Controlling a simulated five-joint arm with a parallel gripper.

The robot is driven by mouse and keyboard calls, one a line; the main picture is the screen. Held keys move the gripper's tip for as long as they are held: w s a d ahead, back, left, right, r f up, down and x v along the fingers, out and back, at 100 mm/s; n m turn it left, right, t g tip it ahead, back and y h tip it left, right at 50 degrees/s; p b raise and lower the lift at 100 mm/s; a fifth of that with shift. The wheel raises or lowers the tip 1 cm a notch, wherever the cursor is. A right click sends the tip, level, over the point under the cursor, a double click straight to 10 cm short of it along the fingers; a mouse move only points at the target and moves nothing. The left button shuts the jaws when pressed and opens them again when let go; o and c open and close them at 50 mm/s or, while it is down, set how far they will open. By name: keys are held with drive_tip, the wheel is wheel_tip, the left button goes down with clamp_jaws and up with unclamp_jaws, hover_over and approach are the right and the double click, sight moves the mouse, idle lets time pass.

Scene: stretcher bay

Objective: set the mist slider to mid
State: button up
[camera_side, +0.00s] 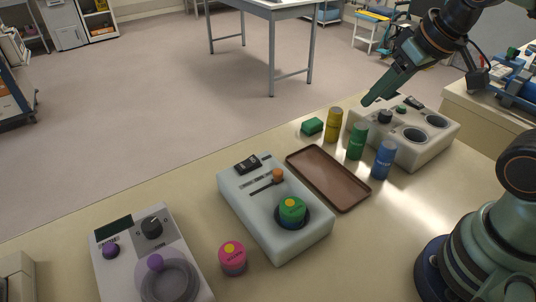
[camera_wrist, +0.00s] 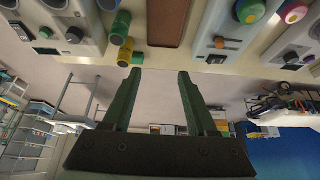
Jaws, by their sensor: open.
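The only slider I can make out is on the pale middle unit (camera_side: 258,222). Its orange knob (camera_side: 278,175) sits at the right end of a dark slot (camera_side: 262,188) in the side view. The slider's markings are too small to read. In the wrist view the orange knob (camera_wrist: 219,42) shows on the unit's panel at upper right. My gripper (camera_side: 372,100) is above the right-hand white unit in the side view, well to the right of the slider. In the wrist view its two fingers (camera_wrist: 157,85) are apart with nothing between them.
A brown tray (camera_side: 313,152) lies between the middle unit and yellow (camera_side: 334,125), green (camera_side: 357,141) and blue (camera_side: 384,160) cylinders. A green jar (camera_side: 291,211) sits in the middle unit's recess. A pink jar (camera_side: 232,258) and a purple-knobbed unit (camera_side: 186,221) stand left.

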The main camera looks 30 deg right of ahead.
drive_tip(key=w+a+f+m+g, duration=0.1)
drive_tip(key=w+a+m+g, duration=0.2)
drive_tip(key=w+a+m, duration=0.4)
drive_tip(key=m+g, duration=0.2)
drive_tip(key=g, duration=0.1)
hover_over(278, 171)
wheel_tip(278, 171, down, 5)
wheel_tip(278, 171, down, 12)
drive_tip(key=shift+r, duration=0.15)
clamp_jaws()
drive_tip(key=shift+r, duration=0.1)
idle(1.0)
